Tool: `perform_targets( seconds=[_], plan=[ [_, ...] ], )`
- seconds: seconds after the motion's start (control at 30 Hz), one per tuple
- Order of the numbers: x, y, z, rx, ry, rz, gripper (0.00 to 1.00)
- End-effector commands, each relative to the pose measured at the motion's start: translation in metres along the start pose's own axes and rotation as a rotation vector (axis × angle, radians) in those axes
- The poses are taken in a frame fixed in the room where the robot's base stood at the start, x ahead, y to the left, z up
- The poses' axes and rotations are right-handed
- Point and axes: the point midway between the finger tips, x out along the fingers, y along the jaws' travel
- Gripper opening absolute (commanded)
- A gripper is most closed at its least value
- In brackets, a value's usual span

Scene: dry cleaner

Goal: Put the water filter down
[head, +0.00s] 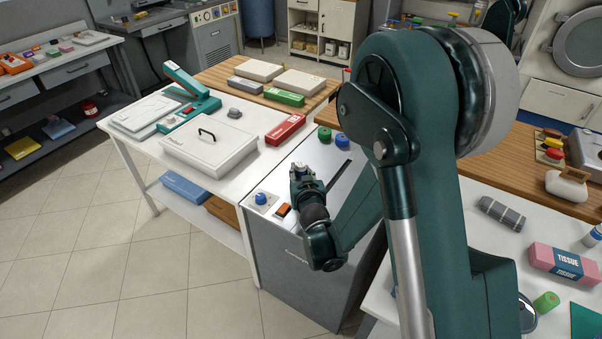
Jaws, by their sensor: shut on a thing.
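My gripper (301,178) is at the end of the dark green arm, over the left part of the grey machine's white top (292,177). It is shut on a small whitish thing, which I take to be the water filter (300,168). Only a small part of it shows at the fingertips; the gripper and wrist hide the rest. I cannot tell whether it touches the surface below.
Left of the machine, a white table (140,143) holds a white lidded box (209,148), a red box (286,129) and a green press (190,98). Two round knobs (341,140) stand behind.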

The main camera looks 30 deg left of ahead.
Motion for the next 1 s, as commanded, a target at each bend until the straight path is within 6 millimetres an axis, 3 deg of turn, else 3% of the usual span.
perform_targets(
  seconds=[0.2, 0.23, 0.33, 0.87, 1.0],
  plan=[
    [0.001, 0.0, 0.003, 0.0, 0.0, 0.0, 0.11],
    [0.001, 0.0, 0.004, 0.0, 0.0, 0.0, 0.25],
    [0.001, 0.0, 0.003, 0.0, 0.0, 0.0, 0.39],
    [0.0, 0.0, -0.001, 0.0, 0.0, 0.0, 0.39],
    [-0.012, 0.0, -0.001, 0.001, 0.0, 0.0, 0.39]
  ],
)
